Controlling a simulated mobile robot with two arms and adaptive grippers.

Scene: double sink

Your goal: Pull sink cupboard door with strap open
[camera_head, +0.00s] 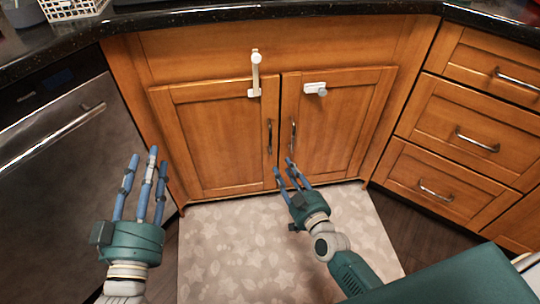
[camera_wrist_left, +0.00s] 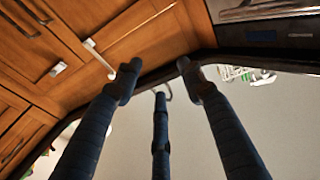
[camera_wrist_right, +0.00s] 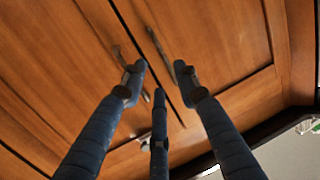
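The left cupboard door (camera_head: 225,145) under the sink is shut. A white strap (camera_head: 255,73) runs from its upper right corner onto the panel above; it also shows in the left wrist view (camera_wrist_left: 99,54). The right cupboard door (camera_head: 340,125) is shut and bears a small white latch piece (camera_head: 315,89). Dark metal handles, the left (camera_head: 269,136) and the right (camera_head: 293,136), flank the centre gap. My right gripper (camera_head: 286,166) is open, its fingers just below the handles in the picture; contact cannot be told. My left gripper (camera_head: 149,160) is open and empty, left of the doors.
A dishwasher (camera_head: 60,140) stands at the left. Drawers (camera_head: 460,135) with metal handles stand at the right. A dark countertop (camera_head: 200,18) runs above, with a white basket (camera_head: 72,9) at its left. A patterned mat (camera_head: 240,250) lies on the floor before the doors.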

